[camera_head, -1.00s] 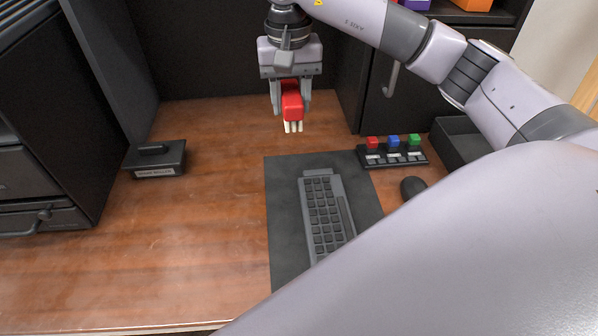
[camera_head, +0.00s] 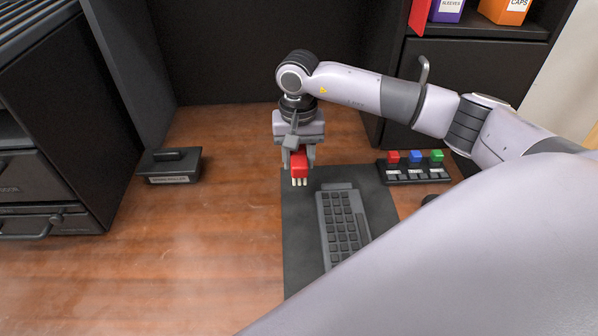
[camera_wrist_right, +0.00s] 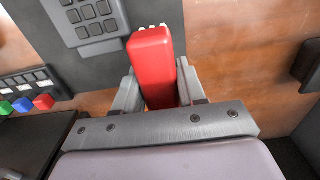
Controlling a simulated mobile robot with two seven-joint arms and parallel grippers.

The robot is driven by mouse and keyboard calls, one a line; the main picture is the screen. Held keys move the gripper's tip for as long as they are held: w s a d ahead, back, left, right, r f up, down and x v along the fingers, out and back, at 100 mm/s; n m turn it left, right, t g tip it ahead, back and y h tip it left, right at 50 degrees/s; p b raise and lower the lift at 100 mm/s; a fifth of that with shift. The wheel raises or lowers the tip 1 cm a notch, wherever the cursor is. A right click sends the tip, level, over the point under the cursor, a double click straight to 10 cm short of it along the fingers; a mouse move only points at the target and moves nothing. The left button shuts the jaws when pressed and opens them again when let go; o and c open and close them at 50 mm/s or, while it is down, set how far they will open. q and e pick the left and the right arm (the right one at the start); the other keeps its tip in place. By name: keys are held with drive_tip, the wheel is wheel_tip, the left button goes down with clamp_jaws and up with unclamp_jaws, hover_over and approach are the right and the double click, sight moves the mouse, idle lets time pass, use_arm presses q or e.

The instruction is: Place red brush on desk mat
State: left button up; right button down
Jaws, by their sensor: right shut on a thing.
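My right gripper (camera_head: 299,160) is shut on the red brush (camera_head: 299,163), with its pale bristles pointing down. In the head view the brush appears over the far left corner of the dark desk mat (camera_head: 298,235); I cannot tell whether the bristles touch the mat. In the right wrist view the red brush (camera_wrist_right: 152,62) sits between the fingers, beside the keyboard, with the desk mat (camera_wrist_right: 40,25) behind. My left gripper is not in view.
A grey keyboard (camera_head: 342,226) lies on the mat. A black rack with red, blue and green blocks (camera_head: 415,170) stands to the right. A black box with a handle (camera_head: 170,166) is at left. The wooden desk (camera_head: 200,250) is clear at left front.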

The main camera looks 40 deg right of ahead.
sight(298, 187)
drive_tip(key=shift+f, duration=2.7)
drive_tip(key=shift+f, duration=0.2)
drive_tip(key=c, duration=0.6)
unclamp_jaws()
drive_tip(key=shift+c, duration=0.2)
drive_tip(key=shift+r, duration=0.1)
wheel_tip(298, 187, up, 12)
drive_tip(key=shift+r, duration=0.15)
